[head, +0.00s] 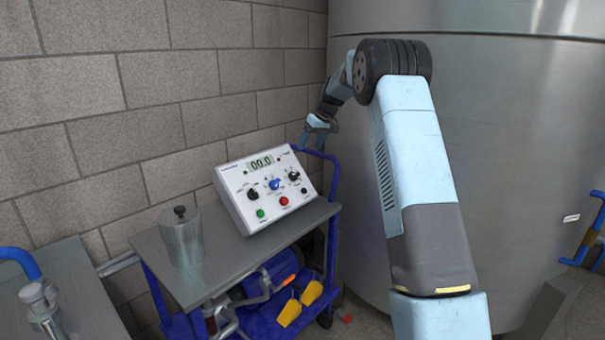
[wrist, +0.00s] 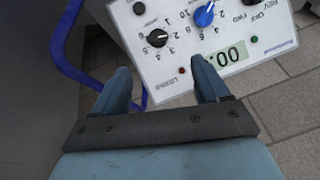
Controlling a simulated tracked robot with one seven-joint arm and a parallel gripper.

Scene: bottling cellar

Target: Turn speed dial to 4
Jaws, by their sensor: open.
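The white control box (head: 262,190) stands on the trolley in the head view, with its sloped face showing. It has a lit display (head: 261,162) reading 00.0, a blue knob (head: 274,184) in the middle and black knobs to the left (head: 253,194) and right (head: 294,175). In the wrist view the face appears upside down, with the blue knob (wrist: 204,15) and a black knob (wrist: 157,38) beside number scales. I cannot tell which knob is the speed dial. My gripper (head: 312,146) is open and empty near the box's back right corner, touching no knob; its fingers (wrist: 160,73) are apart.
The trolley (head: 230,245) has a blue handle (head: 333,165) close to my gripper. A large steel tank (head: 500,130) is on the right, a block wall (head: 150,100) behind. Another table (head: 85,300) is at lower left.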

